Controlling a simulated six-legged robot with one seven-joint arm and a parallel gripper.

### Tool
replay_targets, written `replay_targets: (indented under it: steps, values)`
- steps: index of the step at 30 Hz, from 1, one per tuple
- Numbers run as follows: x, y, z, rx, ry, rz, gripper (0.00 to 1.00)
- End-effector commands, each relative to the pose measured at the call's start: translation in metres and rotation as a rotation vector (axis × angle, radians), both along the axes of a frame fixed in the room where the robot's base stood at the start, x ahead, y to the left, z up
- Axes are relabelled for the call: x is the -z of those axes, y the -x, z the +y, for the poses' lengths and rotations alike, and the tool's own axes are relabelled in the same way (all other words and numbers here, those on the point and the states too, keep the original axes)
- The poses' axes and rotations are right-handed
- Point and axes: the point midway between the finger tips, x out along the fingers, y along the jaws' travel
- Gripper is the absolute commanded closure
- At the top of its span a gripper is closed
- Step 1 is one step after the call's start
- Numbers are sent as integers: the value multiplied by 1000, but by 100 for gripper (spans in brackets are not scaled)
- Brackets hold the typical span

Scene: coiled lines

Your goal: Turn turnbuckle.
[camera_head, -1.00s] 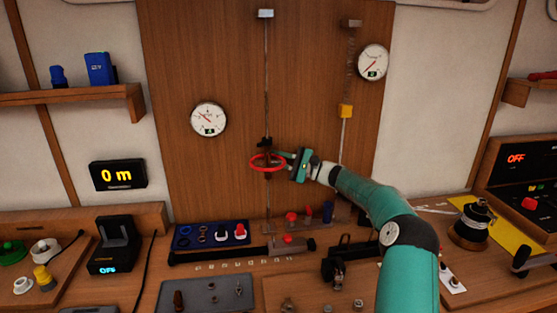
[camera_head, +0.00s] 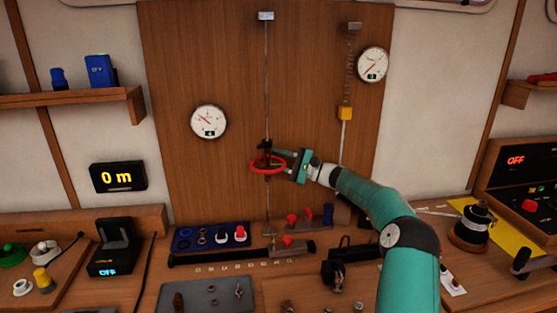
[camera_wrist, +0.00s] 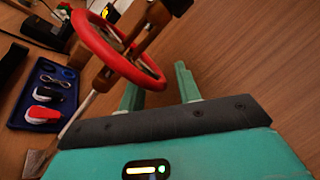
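The turnbuckle (camera_head: 267,150) hangs upright on a thin vertical line in front of the wooden panel, with a red ring (camera_head: 255,168) around its brown body. My gripper (camera_head: 281,163) is at the right side of the ring. In the wrist view, my gripper (camera_wrist: 158,88) has its two fingers apart, with a clear gap between them. The near right part of the red ring (camera_wrist: 95,40) reaches over the left finger towards this gap. I cannot tell whether a finger touches it. The brown turnbuckle body (camera_wrist: 133,45) passes through the ring.
Two round gauges, a left one (camera_head: 209,121) and a right one (camera_head: 373,64), hang on the panel. A second line with a yellow block (camera_head: 345,113) runs to the right. Below stand a blue tray (camera_head: 183,240) and several small fittings. The panel around the turnbuckle is mostly clear.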

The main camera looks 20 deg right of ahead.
Motion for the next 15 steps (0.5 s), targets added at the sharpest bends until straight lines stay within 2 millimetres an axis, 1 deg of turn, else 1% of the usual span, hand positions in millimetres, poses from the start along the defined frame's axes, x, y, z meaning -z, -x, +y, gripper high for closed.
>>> replay_targets:
  steps: [5, 8, 15]
  values:
    - [4, 9, -15, 4, 1, 1, 67]
    - [8, 19, -30, 4, 0, 1, 67]
    - [19, 49, -73, 4, 0, 0, 67]
